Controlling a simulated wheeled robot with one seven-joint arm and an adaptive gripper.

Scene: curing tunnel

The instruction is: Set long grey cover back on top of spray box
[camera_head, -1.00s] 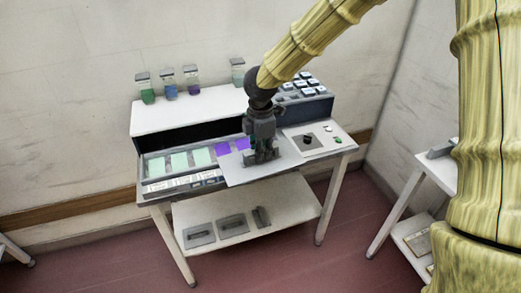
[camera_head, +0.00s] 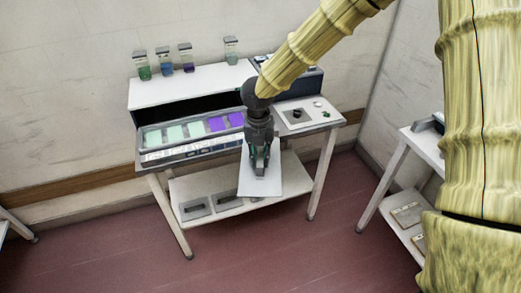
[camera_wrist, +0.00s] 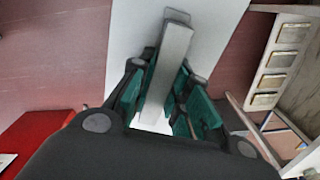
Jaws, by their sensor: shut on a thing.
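My gripper (camera_head: 259,168) is shut on the bar handle (camera_wrist: 170,62) of a long, flat, pale grey cover (camera_head: 259,187). The cover hangs in front of the table's front edge, with its long side pointing towards me. In the wrist view the pale cover (camera_wrist: 222,25) spreads out beyond the fingers, and the green-padded fingers close around the handle. An open-topped long grey box (camera_head: 142,142) on the table holds green and purple panels; it may be the spray box, but I cannot be sure. The cover is apart from it, to its front right.
A white raised shelf (camera_head: 185,90) at the back of the table carries several jars. A white board (camera_head: 322,115) with small knobs lies at the right. Grey handled plates (camera_head: 195,208) lie on the lower shelf. Another table (camera_head: 425,145) stands at the right. Floor in front is clear.

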